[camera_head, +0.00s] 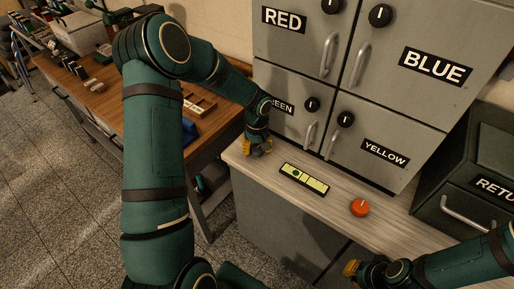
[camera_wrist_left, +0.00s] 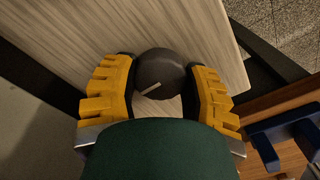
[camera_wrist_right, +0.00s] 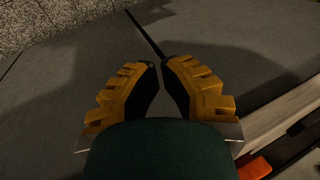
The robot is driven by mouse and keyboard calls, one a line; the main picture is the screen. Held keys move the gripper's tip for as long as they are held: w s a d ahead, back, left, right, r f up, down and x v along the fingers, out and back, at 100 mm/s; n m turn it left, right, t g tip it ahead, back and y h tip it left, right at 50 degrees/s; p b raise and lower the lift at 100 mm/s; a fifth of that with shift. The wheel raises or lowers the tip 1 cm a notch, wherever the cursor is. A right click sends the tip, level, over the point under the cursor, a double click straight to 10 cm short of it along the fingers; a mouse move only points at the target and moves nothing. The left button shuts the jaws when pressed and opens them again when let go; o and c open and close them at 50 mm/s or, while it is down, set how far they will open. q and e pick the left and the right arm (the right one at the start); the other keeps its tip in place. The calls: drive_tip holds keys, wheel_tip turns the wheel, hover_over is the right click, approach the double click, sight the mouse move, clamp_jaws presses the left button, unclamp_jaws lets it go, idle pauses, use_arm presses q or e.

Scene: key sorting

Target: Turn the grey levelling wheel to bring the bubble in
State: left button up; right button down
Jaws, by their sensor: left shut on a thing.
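The grey levelling wheel (camera_wrist_left: 161,72) is dark and round with a pale pointer line, and sits on the wooden worktop. My left gripper (camera_wrist_left: 160,82) has its yellow fingers on either side of the wheel and is shut on it. In the head view the left gripper (camera_head: 258,148) stands at the worktop's left end and hides the wheel. The level (camera_head: 318,186) is a yellow-green strip in a black frame. Its dark bubble (camera_head: 296,173) sits in the left part, left of the middle marks. My right gripper (camera_wrist_right: 161,68) is empty, its fingertips nearly together.
An orange-red knob (camera_head: 360,207) stands on the worktop (camera_head: 285,204), right of the level. Grey cabinet doors labelled RED, BLUE, GREEN and YELLOW rise behind. A dark RETURN box (camera_head: 470,170) stands at the right. A wooden bench (camera_head: 105,85) is at the left.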

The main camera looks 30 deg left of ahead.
sight(257, 148)
use_arm(q)
drive_tip(key=m, duration=0.4)
drive_tip(key=shift+m+p, duration=0.3)
drive_tip(key=m+p, duration=0.1)
drive_tip(key=m, duration=0.3)
drive_tip(key=shift+m, duration=0.4)
idle(0.4)
drive_tip(key=o, duration=1.2)
wheel_tip(257, 148, up, 12)
drive_tip(key=shift+r, duration=0.1)
